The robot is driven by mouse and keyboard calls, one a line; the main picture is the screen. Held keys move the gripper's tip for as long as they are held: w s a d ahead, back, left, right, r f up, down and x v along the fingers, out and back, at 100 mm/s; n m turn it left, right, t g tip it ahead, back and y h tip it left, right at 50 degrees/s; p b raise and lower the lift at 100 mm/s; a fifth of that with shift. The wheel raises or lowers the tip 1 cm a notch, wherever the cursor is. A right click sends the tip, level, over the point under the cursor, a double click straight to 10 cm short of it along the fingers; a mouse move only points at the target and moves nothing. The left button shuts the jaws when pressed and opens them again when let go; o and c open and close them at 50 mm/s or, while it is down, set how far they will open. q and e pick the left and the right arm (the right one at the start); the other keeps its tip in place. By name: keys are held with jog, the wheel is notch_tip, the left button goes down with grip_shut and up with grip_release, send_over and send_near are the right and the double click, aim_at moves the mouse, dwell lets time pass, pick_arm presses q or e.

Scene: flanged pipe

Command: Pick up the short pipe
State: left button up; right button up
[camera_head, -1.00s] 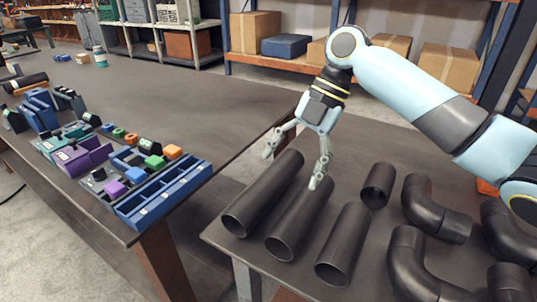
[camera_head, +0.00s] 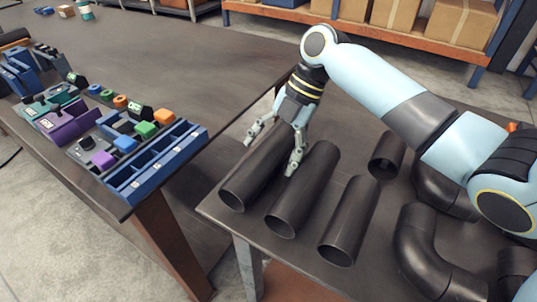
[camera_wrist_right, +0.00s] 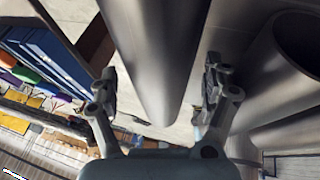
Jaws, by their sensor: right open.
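Three dark grey straight pipes lie side by side on the right table: a left one (camera_head: 254,171), a middle one (camera_head: 303,190) and a right one (camera_head: 349,222). A visibly shorter dark pipe piece (camera_head: 387,155) lies behind the right one, partly beside my arm. My right gripper (camera_head: 271,150) is open over the left pipe, one finger on each side of it. In the right wrist view a pipe (camera_wrist_right: 160,50) runs between the open fingers (camera_wrist_right: 158,95), with gaps visible near the fingertips. My left gripper is out of view.
Dark pipe elbows (camera_head: 425,255) crowd the right table beneath my right arm. A long table (camera_head: 170,60) at left holds a blue compartment tray (camera_head: 160,165) and coloured blocks. A gap separates the tables at the front.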

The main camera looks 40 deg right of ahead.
jog(key=shift+a+f, duration=0.25)
jog(key=shift+f, duration=0.25)
jog(key=c, duration=1.6)
grip_shut()
jog(key=shift+w+r, duration=0.1)
jog(key=shift+r, duration=0.15)
